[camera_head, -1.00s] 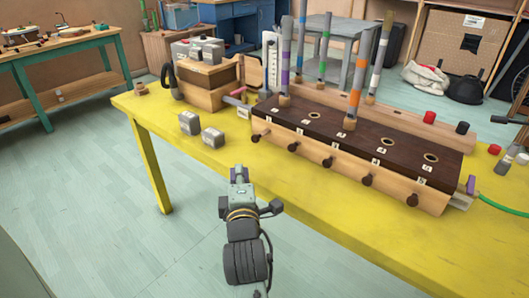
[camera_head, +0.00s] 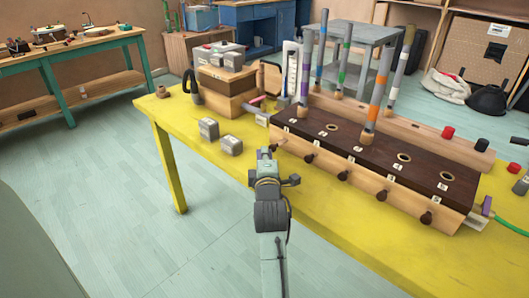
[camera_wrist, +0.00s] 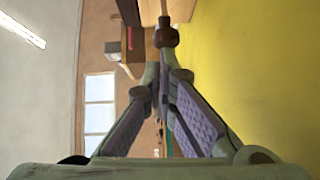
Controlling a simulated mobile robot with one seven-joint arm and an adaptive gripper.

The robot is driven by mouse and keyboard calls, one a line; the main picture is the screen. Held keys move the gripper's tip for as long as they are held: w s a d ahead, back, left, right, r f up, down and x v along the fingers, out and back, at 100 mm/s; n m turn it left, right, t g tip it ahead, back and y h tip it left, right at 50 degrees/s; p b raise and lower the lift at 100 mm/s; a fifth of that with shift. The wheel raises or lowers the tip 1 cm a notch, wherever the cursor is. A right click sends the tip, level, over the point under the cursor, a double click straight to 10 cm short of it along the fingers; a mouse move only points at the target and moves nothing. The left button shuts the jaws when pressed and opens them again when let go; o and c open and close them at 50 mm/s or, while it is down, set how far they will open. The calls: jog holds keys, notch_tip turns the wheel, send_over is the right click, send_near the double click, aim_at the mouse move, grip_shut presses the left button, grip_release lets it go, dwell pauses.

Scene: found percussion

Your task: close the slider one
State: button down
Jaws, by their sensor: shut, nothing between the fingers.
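A dark-topped wooden box (camera_head: 375,150) stands on the yellow table, with several brown slider knobs sticking out of its front face. The leftmost knob (camera_head: 282,143) appears to be slider one, though its label is too small to read surely. My gripper (camera_head: 265,152) is shut and empty, just left of and in front of that knob. In the wrist view, my gripper's fingers (camera_wrist: 163,70) meet near the middle, and a brown knob (camera_wrist: 165,32) shows just beyond their tips. I cannot tell whether they touch it.
Striped tubes (camera_head: 380,85) stand upright in holes and behind the box. Two grey blocks (camera_head: 220,138) sit left on the yellow table (camera_head: 190,130). A green hose (camera_head: 505,230) leaves the box's right end. The floor before the table is clear.

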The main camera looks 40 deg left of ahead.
aim_at(274, 147)
jog(key=shift+w+d, duration=0.2)
jog(key=shift+w, duration=1.7)
